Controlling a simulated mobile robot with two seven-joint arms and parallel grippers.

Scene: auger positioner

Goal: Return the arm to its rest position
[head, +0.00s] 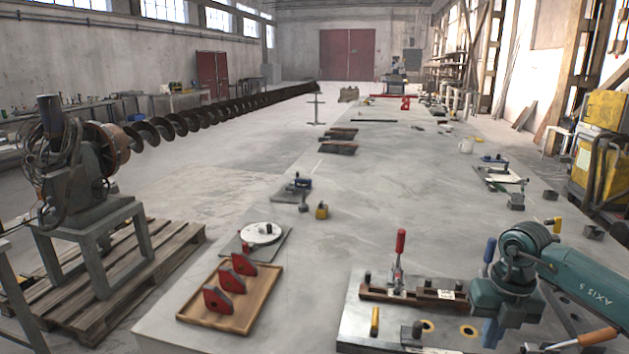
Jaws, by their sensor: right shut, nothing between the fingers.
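My right arm, teal and marked "AXIS 5", reaches in from the right edge and bends down over the front right of the long bench. My right gripper (491,333) hangs low at its end, shut and empty, over or close to a metal fixture plate (362,325). The arm partly hides the plate, and I cannot tell whether the fingertips touch it. My left gripper is not in view.
The plate carries a red-handled clamp (399,258), a brown rail (415,293) and a yellow pin (375,321). Left of it, a wooden tray (262,299) holds red blocks (218,300). The bench (330,240) between is clear. An auger (200,115) runs along the left.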

